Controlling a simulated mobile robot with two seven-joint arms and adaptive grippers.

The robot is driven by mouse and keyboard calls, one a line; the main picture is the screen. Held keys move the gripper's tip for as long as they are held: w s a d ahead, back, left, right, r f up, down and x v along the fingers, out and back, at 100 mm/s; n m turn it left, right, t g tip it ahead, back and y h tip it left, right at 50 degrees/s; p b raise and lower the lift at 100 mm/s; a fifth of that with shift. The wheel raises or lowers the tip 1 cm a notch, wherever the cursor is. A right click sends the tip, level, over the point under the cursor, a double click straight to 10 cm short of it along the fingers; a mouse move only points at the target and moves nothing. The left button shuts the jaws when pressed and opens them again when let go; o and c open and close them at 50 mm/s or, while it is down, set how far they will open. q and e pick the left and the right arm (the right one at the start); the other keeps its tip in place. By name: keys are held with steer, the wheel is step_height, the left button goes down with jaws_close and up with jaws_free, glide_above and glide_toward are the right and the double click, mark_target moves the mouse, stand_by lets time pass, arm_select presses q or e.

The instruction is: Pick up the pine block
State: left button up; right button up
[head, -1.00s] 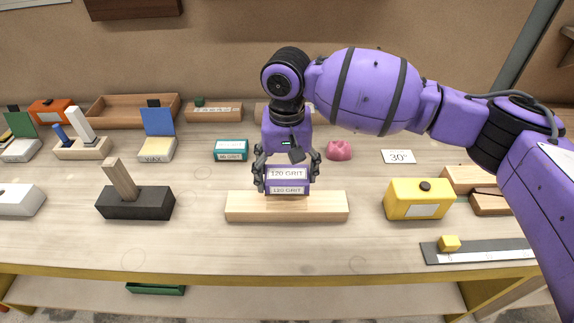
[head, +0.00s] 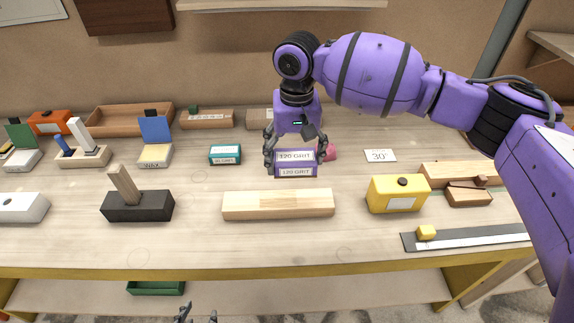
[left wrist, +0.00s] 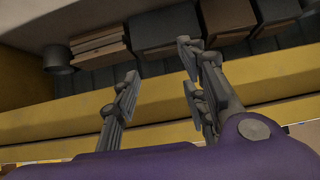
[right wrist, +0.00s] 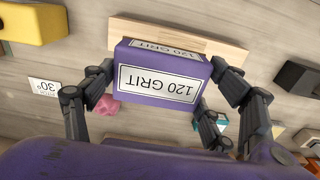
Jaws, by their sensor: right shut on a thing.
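The pine block (head: 250,206) is a long pale wooden bar lying flat on the bench, front of centre in the head view. It also shows in the right wrist view (right wrist: 135,29), partly hidden behind a purple 120 GRIT block. My right gripper (head: 295,160) is shut on the purple 120 GRIT block (head: 296,164), held above the bench just behind the pine block. The purple block fills the jaws in the right wrist view (right wrist: 158,80). My left gripper (left wrist: 160,90) is open and empty near the bench's yellow front edge; its fingertips show low in the head view (head: 196,314).
A black block with a wooden peg (head: 137,205) stands left of the pine block. A yellow box (head: 398,194) stands to its right, with a steel rule (head: 470,238) in front. A teal grit block (head: 225,154) and a pink lump (head: 327,152) are behind.

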arm_select(q)
steer(key=shift+w+r, duration=0.55)
steer(key=shift+r, duration=0.15)
steer(key=shift+o, duration=0.4)
